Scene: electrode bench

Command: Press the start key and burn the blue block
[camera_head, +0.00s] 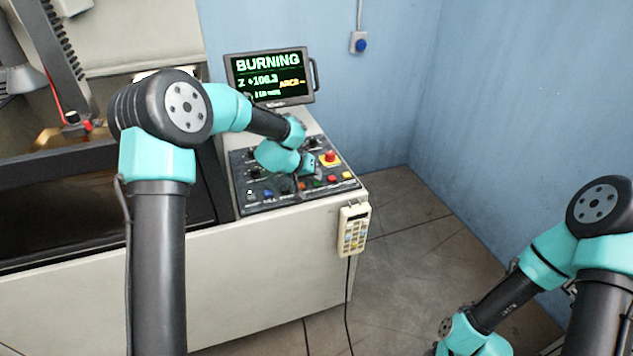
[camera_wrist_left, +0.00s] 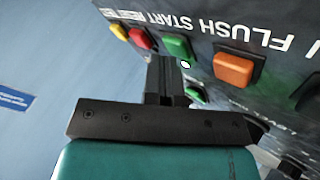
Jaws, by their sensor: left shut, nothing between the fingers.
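The start key (camera_wrist_left: 178,47) is a green square button under the upside-down word START in the left wrist view. My left gripper (camera_wrist_left: 164,68) is shut and empty, with its fingertips right at the edge of this key; I cannot tell whether they touch it. In the head view my left wrist hangs over the control panel (camera_head: 240,172) and hides the fingertips. The monitor (camera_head: 270,77) reads BURNING in green, with a Z value and ARCS below. I cannot make out a blue block in either view. My right gripper is out of frame.
A red mushroom button (camera_head: 329,156) stands on the panel. An orange key (camera_wrist_left: 234,70) lies beside the start key. A handheld pendant (camera_head: 353,230) hangs on the cabinet front. The machine's dark work area (camera_head: 80,200) is at left. Floor at right is clear.

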